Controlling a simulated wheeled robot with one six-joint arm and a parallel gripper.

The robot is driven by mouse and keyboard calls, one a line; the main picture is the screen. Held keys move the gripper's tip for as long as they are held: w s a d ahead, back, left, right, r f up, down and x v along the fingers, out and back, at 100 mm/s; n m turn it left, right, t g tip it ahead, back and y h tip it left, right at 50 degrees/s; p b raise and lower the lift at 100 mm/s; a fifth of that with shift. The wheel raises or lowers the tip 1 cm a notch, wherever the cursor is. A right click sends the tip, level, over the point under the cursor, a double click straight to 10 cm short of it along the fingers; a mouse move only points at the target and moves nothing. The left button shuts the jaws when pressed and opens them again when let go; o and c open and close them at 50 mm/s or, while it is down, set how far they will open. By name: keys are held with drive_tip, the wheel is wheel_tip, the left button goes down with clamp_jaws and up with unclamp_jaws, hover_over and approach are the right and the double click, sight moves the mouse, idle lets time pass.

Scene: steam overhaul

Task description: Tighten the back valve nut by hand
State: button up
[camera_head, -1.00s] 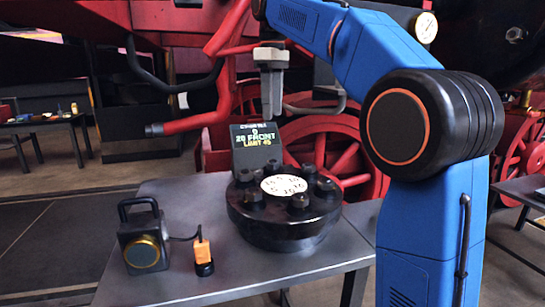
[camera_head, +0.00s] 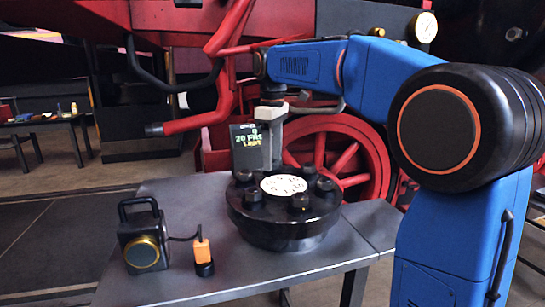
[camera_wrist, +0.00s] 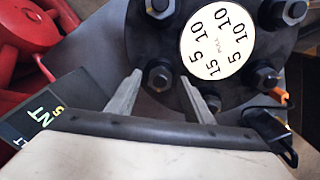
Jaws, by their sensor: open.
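The valve cover is a thick black round flange (camera_head: 284,226) with several black nuts around a white numbered dial (camera_head: 284,185), which also shows in the wrist view (camera_wrist: 213,45). My gripper (camera_head: 268,167) points down at the flange's back edge and hides most of the back nut in the head view. In the wrist view, the fingers of my gripper (camera_wrist: 161,80) are open, with the back nut (camera_wrist: 160,75) in the gap between their tips. I cannot tell whether the fingers touch it or how low they reach around it.
A display screen (camera_head: 243,150) stands right behind the flange, close to my gripper. A black lamp (camera_head: 143,240) and an orange plug-like piece (camera_head: 202,252) with a cable stand at left on the grey table (camera_head: 190,195). Red wheels (camera_head: 340,150) are behind.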

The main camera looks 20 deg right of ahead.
drive_tip(key=c, duration=1.1)
drive_tip(key=shift+o, duration=0.3)
drive_tip(key=shift+m, duration=0.3)
drive_tip(key=m, duration=0.5)
drive_tip(key=shift+m, duration=2.3)
drive_tip(key=o, duration=1)
